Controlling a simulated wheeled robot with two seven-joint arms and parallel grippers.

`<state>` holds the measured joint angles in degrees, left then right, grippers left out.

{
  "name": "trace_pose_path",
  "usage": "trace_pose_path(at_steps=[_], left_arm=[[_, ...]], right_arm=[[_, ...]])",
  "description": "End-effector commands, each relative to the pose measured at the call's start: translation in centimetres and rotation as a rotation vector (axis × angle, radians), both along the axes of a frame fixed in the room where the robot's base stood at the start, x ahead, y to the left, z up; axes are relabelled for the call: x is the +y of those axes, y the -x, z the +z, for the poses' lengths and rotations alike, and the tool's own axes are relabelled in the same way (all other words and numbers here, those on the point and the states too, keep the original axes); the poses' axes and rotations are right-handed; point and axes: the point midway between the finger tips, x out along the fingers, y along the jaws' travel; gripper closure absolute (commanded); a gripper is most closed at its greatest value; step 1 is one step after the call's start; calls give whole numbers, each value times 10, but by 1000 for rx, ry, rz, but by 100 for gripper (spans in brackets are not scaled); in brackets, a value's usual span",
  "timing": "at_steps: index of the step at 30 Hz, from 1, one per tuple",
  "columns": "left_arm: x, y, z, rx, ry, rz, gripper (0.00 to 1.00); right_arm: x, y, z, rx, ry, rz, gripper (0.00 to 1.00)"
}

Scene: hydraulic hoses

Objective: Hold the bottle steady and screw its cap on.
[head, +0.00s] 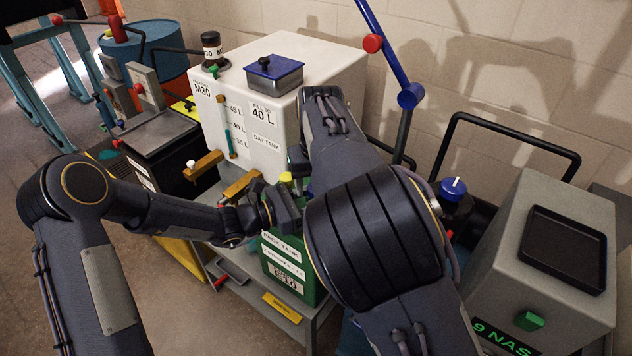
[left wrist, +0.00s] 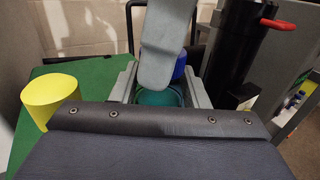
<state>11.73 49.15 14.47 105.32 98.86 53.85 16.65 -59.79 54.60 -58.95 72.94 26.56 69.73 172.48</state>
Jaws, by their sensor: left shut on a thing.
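In the left wrist view, a teal bottle (left wrist: 160,98) stands between the two fingers of my left gripper (left wrist: 160,88), which is shut on it. A blue cap (left wrist: 180,66) shows just above and behind the bottle; I cannot tell whether it is seated. A light grey finger of my right gripper (left wrist: 168,45) reaches down in front of the cap and hides part of it. Its other finger is not clearly visible. In the head view, my left gripper (head: 284,206) is above the green tank; the bottle and my right gripper are hidden behind my right arm.
The green tank (head: 284,268) has a yellow cap (left wrist: 50,98) beside my left gripper. The white day tank (head: 330,85) stands behind with a blue-lidded tin (head: 273,75). A black cylinder with a red lever (left wrist: 243,55) stands close right. A grey box (head: 545,240) stands at the right.

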Motion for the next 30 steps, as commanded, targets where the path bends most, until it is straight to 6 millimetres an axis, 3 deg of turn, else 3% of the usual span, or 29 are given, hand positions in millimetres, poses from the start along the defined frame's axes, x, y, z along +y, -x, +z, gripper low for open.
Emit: trace_pose_path(at_steps=[15, 25, 30], left_arm=[[0, 0, 0, 0, 0, 0, 100], [0, 0, 0, 0, 0, 0, 100], [0, 0, 0, 0, 0, 0, 100]], right_arm=[[0, 0, 45, -1, 0, 1, 45], [0, 0, 45, 1, 2, 13, 48], [2, 1, 41, 16, 31, 197, 48]])
